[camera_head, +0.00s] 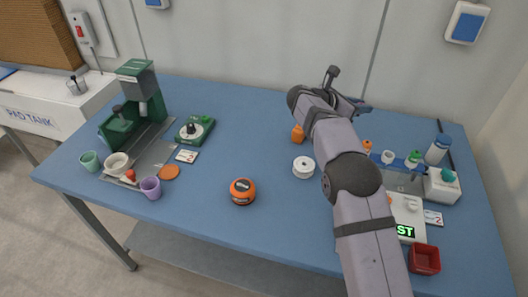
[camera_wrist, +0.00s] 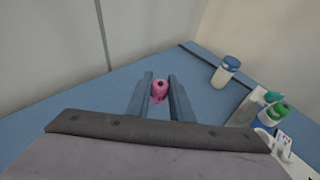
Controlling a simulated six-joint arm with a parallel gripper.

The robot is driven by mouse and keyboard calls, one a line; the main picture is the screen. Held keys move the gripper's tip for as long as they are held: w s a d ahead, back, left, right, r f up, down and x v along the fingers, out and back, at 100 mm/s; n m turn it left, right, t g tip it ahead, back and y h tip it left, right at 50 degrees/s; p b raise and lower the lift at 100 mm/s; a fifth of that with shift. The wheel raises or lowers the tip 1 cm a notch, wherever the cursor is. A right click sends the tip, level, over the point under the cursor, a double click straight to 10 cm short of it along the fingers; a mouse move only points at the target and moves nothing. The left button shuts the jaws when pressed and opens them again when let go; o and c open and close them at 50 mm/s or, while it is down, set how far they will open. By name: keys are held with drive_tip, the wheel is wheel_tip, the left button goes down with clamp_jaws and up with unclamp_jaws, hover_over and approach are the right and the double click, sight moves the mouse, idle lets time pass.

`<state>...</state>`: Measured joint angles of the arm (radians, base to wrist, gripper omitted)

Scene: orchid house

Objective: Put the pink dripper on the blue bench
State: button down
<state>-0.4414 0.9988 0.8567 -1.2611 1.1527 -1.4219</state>
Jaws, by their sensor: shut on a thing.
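The pink dripper (camera_wrist: 159,91) shows between the two fingers of my gripper (camera_wrist: 160,80) in the wrist view. My gripper is shut on it. In the head view my gripper (camera_head: 352,90) is over the back right part of the blue bench (camera_head: 250,125), and my arm hides the dripper there. The bench top also shows around the fingers in the wrist view (camera_wrist: 115,95). I cannot tell whether the dripper touches the bench or is held just above it.
An orange bottle (camera_head: 298,134) and a white spool (camera_head: 303,167) stand left of my arm. A rack with small coloured parts and a blue-capped bottle (camera_head: 437,150) are on the right. A green machine (camera_head: 140,95) stands at the left. The bench's back middle is clear.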

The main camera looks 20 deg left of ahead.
drive_tip(key=shift+a+f, duration=0.1)
drive_tip(key=shift+f+p, duration=0.4)
drive_tip(key=shift+f, duration=4.6)
drive_tip(key=shift+f, duration=0.25)
drive_tip(key=c, duration=1.6)
unclamp_jaws()
drive_tip(key=shift+r, duration=0.1)
drive_tip(key=shift+r, duration=0.1)
drive_tip(key=shift+r, duration=0.15)
drive_tip(key=shift+s+a, duration=0.15)
drive_tip(key=shift+a, duration=0.05)
drive_tip(key=b+v, duration=0.1)
drive_tip(key=v, duration=1)
drive_tip(key=shift+s+a+r, duration=0.1)
drive_tip(key=shift+s+r, duration=0.05)
